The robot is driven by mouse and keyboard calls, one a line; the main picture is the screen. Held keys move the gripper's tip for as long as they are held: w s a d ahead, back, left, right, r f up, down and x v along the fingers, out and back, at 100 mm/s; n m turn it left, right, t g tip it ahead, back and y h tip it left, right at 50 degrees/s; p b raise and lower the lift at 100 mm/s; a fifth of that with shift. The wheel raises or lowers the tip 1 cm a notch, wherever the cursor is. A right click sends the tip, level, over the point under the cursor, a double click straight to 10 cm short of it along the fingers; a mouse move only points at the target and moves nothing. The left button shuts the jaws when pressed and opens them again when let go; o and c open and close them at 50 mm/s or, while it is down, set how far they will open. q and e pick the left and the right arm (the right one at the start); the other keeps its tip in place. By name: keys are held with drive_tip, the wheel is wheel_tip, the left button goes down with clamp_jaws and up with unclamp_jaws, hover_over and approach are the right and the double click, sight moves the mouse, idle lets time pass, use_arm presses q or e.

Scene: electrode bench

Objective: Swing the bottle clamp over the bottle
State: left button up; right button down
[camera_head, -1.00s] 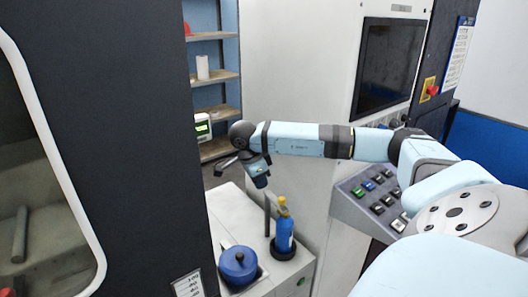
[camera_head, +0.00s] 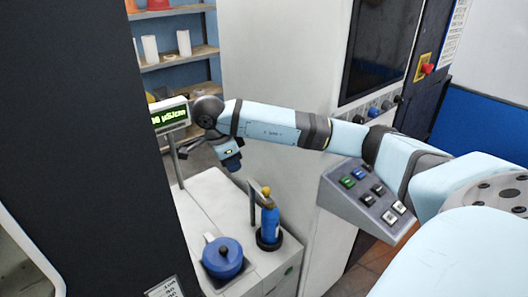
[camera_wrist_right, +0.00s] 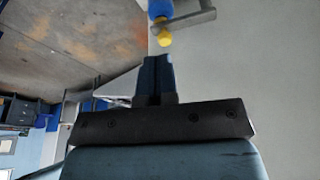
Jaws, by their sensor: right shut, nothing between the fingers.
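A blue bottle (camera_head: 270,222) with a yellow top stands upright in a dark round holder (camera_head: 269,242) on the white bench. A thin dark post (camera_head: 252,205) stands just left of it. In the right wrist view the bottle's yellow top (camera_wrist_right: 164,39) shows near the top edge. A grey bar (camera_wrist_right: 190,20) crosses there; I cannot tell whether it is the clamp. My right gripper (camera_head: 233,167) points down, above and left of the bottle and apart from it. Its fingers (camera_wrist_right: 155,68) are shut and empty. My left gripper is out of view.
A blue lidded pot (camera_head: 222,258) stands on the bench (camera_head: 196,208), left of the bottle. A meter with a green display (camera_head: 169,115) stands behind. A sloped button panel (camera_head: 367,200) lies to the right, under my right arm.

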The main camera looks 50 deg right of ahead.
sight(257, 187)
use_arm(q)
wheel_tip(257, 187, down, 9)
drive_tip(key=b, duration=0.8)
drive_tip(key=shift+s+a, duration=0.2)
use_arm(e)
drive_tip(key=s+d+f, duration=0.2)
drive_tip(key=d+f, duration=0.3)
drive_tip(key=f, duration=0.5)
drive_tip(key=shift+s+d+f, duration=0.25)
drive_tip(key=shift+s+d, duration=0.05)
drive_tip(key=shift+d, duration=0.1)
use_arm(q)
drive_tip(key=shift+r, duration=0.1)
